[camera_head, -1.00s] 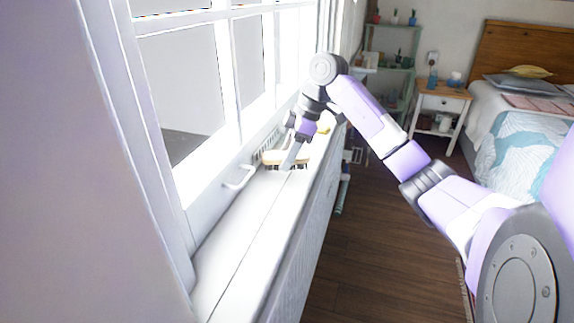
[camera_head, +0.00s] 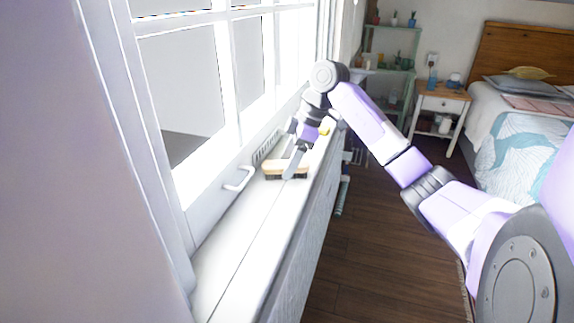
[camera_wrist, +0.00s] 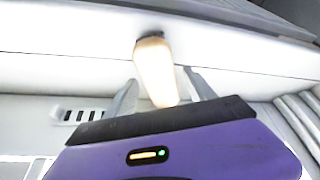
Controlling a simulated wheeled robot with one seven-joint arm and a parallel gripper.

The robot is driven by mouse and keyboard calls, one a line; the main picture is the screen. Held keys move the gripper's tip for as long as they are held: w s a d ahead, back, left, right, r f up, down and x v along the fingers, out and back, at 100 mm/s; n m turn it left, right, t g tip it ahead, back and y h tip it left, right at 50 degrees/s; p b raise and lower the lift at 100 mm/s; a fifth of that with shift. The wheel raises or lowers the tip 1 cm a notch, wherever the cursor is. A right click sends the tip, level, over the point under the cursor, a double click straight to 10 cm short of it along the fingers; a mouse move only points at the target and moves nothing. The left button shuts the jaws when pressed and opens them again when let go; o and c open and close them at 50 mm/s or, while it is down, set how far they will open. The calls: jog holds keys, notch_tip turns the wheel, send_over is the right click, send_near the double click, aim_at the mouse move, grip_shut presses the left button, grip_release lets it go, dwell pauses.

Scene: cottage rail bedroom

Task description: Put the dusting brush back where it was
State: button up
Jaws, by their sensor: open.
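The dusting brush (camera_head: 283,168) has a light wooden back and handle with dark bristles underneath. It is on the white window sill (camera_head: 245,255), bristles down, beside the window frame. My gripper (camera_head: 291,170) is over the brush, pointing down at the sill. In the wrist view, the brush's pale wooden body (camera_wrist: 155,70) lies between my two spread fingers (camera_wrist: 162,84), with a dark end at the top. The fingers stand open on either side of it. Whether either finger touches the wood cannot be told.
A window handle (camera_head: 238,179) juts out left of the brush. A vent grille (camera_head: 266,147) lies behind it. The near sill is clear. A nightstand (camera_head: 441,103) and bed (camera_head: 520,145) stand beyond the floor.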

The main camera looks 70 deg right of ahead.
jog(key=v, duration=1)
jog(key=shift+r+p, duration=0.3)
jog(key=shift+r, duration=0.05)
jog(key=shift+s+d, duration=0.1)
jog(key=shift+s, duration=0.05)
